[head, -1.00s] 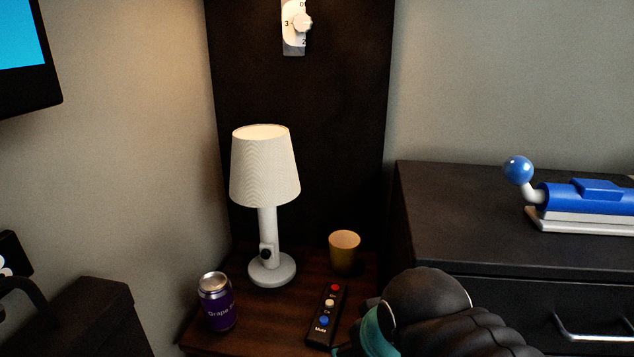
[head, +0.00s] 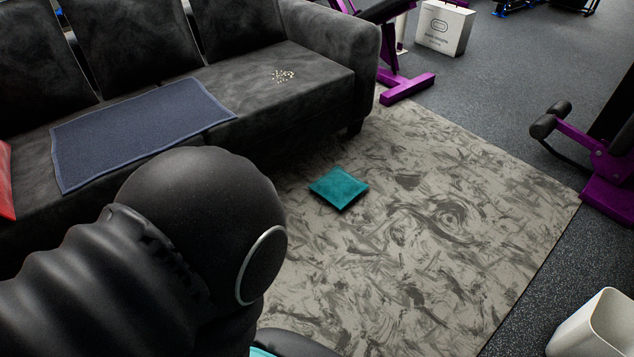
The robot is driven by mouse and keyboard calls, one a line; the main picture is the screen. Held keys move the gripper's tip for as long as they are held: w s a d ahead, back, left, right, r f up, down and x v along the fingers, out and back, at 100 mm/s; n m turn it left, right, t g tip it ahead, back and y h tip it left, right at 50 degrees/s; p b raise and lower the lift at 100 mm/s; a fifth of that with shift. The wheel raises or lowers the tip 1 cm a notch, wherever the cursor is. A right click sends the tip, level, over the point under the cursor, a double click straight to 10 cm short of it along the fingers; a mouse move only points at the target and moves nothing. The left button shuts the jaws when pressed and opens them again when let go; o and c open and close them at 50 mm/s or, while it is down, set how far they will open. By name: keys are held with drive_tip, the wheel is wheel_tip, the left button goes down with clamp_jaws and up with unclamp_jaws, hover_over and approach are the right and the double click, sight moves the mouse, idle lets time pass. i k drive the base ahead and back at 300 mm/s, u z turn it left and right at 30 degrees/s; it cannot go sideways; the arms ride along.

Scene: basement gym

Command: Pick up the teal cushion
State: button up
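The teal cushion (head: 339,187) lies flat on the patterned grey rug (head: 430,235), in front of the dark sofa, near the middle of the head view. It is small and square, and nothing covers it. My black arm fills the lower left of the view, nearer to me than the cushion and apart from it. My gripper's fingers are not visible.
The dark sofa (head: 330,85) holds a blue-grey blanket (head: 145,130) and a red item (head: 5,180) at the left. Purple gym equipment (head: 405,88) stands behind. A white bin (head: 598,325) is at the lower right. The rug around the cushion is clear.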

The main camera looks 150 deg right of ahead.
sight(338, 186)
drive_tip(key=z, duration=4.15)
drive_tip(key=i, duration=0.5)
drive_tip(key=z, duration=2.95)
drive_tip(key=i, duration=1.15)
drive_tip(key=u, duration=0.65)
